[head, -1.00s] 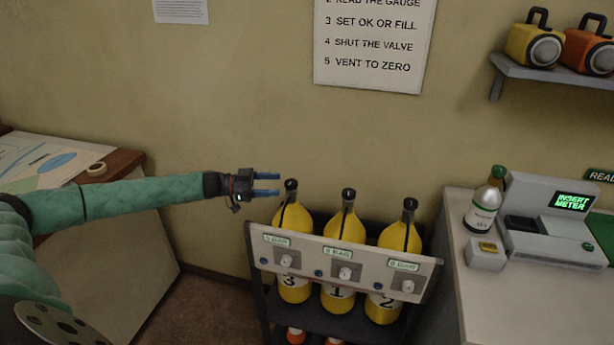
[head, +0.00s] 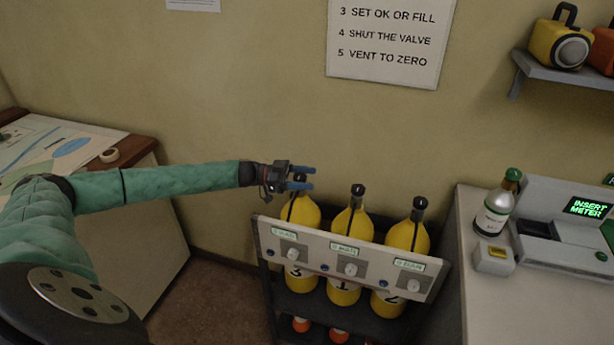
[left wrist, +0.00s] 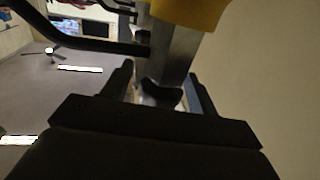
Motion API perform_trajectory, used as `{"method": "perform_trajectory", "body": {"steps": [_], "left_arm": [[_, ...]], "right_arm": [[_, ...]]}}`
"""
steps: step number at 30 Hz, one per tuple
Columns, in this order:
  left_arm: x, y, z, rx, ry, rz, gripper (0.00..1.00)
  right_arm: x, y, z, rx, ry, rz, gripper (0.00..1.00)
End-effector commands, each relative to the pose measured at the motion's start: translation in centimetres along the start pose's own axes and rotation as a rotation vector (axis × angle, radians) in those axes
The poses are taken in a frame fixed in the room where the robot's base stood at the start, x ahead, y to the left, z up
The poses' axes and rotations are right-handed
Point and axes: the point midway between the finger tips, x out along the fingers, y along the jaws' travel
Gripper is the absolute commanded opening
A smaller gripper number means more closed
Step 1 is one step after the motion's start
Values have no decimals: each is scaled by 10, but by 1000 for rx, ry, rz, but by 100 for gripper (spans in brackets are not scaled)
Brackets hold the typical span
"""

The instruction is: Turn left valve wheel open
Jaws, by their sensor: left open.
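Three yellow cylinders with black valve tops stand in a rack, labelled 3, 1 and 2 from left to right. The left cylinder (head: 303,213) has its black valve wheel (head: 299,177) partly hidden by my left gripper (head: 308,178). The gripper's blue fingers are open, one on each side of the valve top. In the left wrist view, a black knob (left wrist: 162,95) at the end of a grey metal neck (left wrist: 175,58) sits between the open fingers (left wrist: 160,72). I cannot tell whether the fingers touch it. My right gripper is not in view.
A pale panel with gauge knobs (head: 318,264) crosses the front of the cylinders. The middle (head: 352,222) and right (head: 408,236) cylinders stand close by. A counter (head: 476,290) with a meter and bottle is at right, a desk (head: 150,150) at left. A wall is behind.

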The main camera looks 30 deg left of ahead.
Motion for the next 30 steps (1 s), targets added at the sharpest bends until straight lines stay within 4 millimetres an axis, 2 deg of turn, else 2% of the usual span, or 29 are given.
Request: {"method": "perform_trajectory", "body": {"steps": [5,12,13,18,20,30], "left_arm": [[6,0,0,1,0,1,59],[6,0,0,1,0,0,59],[6,0,0,1,0,0,57],[6,0,0,1,0,0,24],[6,0,0,1,0,0,15],[6,0,0,0,0,-33,15]], "right_arm": [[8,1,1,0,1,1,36],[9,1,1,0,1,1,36],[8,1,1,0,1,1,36],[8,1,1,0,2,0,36],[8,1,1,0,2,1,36],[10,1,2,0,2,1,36]]}}
